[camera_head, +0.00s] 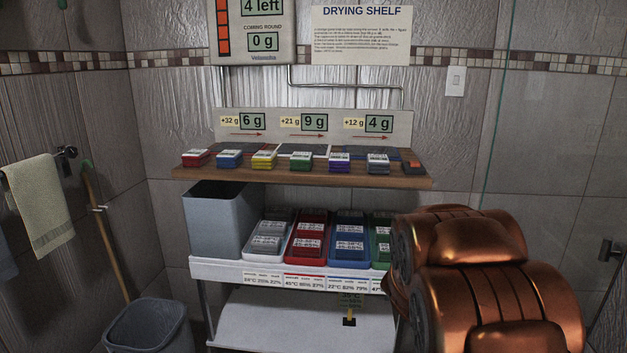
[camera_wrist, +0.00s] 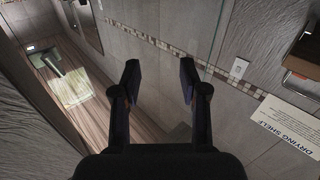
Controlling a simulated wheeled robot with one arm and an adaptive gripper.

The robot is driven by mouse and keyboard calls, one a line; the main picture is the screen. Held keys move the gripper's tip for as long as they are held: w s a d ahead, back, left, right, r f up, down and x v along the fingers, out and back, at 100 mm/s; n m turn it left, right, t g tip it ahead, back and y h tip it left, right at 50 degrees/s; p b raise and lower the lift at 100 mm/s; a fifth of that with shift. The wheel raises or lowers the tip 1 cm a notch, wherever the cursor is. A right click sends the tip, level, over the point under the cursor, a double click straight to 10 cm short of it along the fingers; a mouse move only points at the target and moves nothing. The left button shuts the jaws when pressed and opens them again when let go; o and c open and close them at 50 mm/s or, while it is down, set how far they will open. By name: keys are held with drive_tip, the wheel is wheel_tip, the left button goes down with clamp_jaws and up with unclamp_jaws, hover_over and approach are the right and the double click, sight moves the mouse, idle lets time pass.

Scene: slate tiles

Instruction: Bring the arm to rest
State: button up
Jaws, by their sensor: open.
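My gripper (camera_wrist: 159,80) shows in the wrist view with its two dark fingers spread apart and nothing between them. Behind the fingers are the grey tiled wall and a mosaic strip. In the head view my copper-coloured arm fills the lower right, in front of the right end of the shelf unit. The gripper itself does not show in the head view.
A wooden shelf (camera_head: 300,172) carries several coloured blocks. Below it, a white rack (camera_head: 225,268) holds a grey bin (camera_head: 215,225) and several trays. A waste bin (camera_head: 148,325), mop handle (camera_head: 106,235) and towel (camera_head: 40,205) are at left. A glass edge (camera_head: 490,130) stands right.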

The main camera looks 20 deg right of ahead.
drive_tip(key=w+a+r+n+t+y+p, duration=0.1)
drive_tip(key=w+a+n+t+y+p, duration=0.3)
drive_tip(key=a, duration=0.5)
drive_tip(key=w+a+n+t+y+p, duration=0.1)
drive_tip(key=w+a+y+p, duration=0.1)
drive_tip(key=w+a+y, duration=0.5)
drive_tip(key=s+a+r+n+g+y+p, duration=0.1)
drive_tip(key=s+a+n+y+p, duration=0.1)
drive_tip(key=a, duration=0.7)
drive_tip(key=s+a+n+y+p, duration=0.2)
drive_tip(key=a+y+p, duration=0.1)
drive_tip(key=a, duration=0.6)
drive_tip(key=s+a+r+n+g+y+p, duration=0.3)
drive_tip(key=s+a+n+g+p, duration=0.15)
drive_tip(key=s+a, duration=0.65)
drive_tip(key=s+d+r+g+p, duration=0.1)
drive_tip(key=s+r+g+p, duration=0.1)
drive_tip(key=s, duration=0.7)
drive_tip(key=s+r+n+g+h+p, duration=0.1)
drive_tip(key=s+r+g+p, duration=0.1)
drive_tip(key=s, duration=0.8)
drive_tip(key=shift+d+r+g+p, duration=0.25)
drive_tip(key=shift+d+g+p, duration=0.25)
drive_tip(key=shift+g, duration=0.55)
drive_tip(key=shift+a, duration=0.1)
